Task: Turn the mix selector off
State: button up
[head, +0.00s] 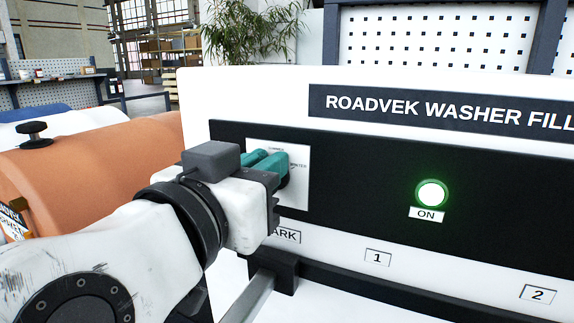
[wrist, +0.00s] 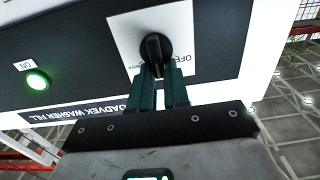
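The mix selector is a black knob (wrist: 154,47) on a white square plate (wrist: 121,32), seen upside down in the wrist view. Its raised grip stands nearly upright in that picture, leaning slightly. "OFF" is printed to the knob's right there, partly covered by a finger. In the head view the plate (head: 298,192) shows small lettering, and my gripper hides most of the knob. My gripper (wrist: 160,70) has its teal fingers at the knob, one on each side of the grip's near end. Whether they touch it is unclear.
A lit green button (head: 432,194) labelled ON is on the black panel (head: 360,190) to the right. Numbered labels 1 and 2 are below, above a dark rail (head: 400,292). An orange rounded body (head: 90,165) stands at the left.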

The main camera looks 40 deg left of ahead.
grip_shut()
jog(key=shift+s+a+f+n+p, duration=0.15)
jog(key=shift+a+n+p, duration=0.15)
jog(key=shift+n+p, duration=1.4)
jog(key=shift+a+f+n+p, duration=0.25)
jog(key=shift+n+p, duration=1)
jog(key=shift+n, duration=1)
jog(key=shift+s+a+f+n+p, duration=0.1)
jog(key=shift+a+n+p, duration=0.25)
jog(key=shift+n+p, duration=1.35)
jog(key=shift+f+n, duration=0.1)
jog(key=shift+n, duration=0.35)
jog(key=shift+o, duration=2.4)
grip_release()
